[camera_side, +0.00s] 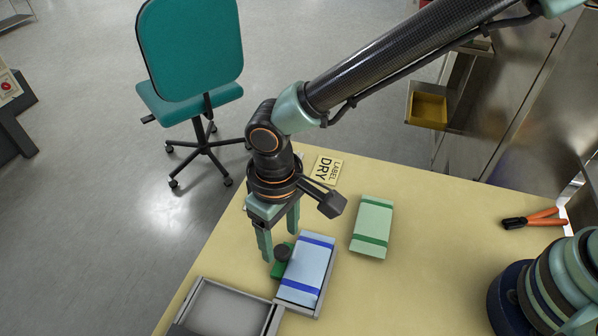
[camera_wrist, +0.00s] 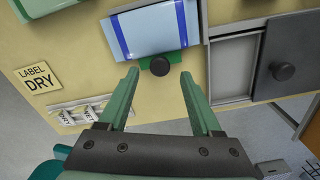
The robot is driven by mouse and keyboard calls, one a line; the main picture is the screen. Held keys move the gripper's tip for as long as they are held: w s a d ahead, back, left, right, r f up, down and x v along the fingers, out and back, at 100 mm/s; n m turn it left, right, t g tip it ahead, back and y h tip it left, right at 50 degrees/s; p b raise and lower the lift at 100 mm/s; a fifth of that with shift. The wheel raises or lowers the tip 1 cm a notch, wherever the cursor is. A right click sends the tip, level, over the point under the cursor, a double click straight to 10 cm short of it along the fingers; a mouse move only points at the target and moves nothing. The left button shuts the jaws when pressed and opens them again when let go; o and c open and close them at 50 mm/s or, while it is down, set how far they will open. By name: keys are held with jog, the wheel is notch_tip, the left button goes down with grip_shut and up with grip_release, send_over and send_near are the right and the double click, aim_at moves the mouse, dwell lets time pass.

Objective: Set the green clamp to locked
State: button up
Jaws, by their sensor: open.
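My gripper (camera_side: 280,246) is open. I cannot tell whether the fingers touch the knob. Most of the clamp is hidden, so its setting cannot be told.
A grey tray (camera_side: 272,321) sits beside the pack, with a dark knobbed cover (camera_wrist: 290,58) in the wrist view. A light-green pack (camera_side: 372,226) and a LABEL DRY card (camera_side: 326,170) lie behind. The table's middle right is clear.

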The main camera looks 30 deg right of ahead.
aim_at(283, 248)
notch_tip(283, 248, up, 10)
jog(key=shift+f, duration=0.2)
jog(key=w+d+r+m+t, duration=0.1)
jog(key=d+r, duration=0.2)
jog(key=d, duration=0.3)
jog(key=w+d+r+m+t+y, duration=0.1)
jog(key=w+d+r, duration=0.1)
jog(key=d, duration=0.4)
jog(key=w+d+r+m+t, duration=0.1)
jog(key=d+r, duration=0.2)
jog(key=d, duration=0.3)
jog(key=s+d+r+m+t+h, duration=0.1)
jog(key=s+d, duration=0.4)
jog(key=d, duration=1)
jog(key=shift+d+m+t, duration=0.2)
jog(key=shift+m+t, duration=0.5)
jog(key=shift+t, duration=0.1)
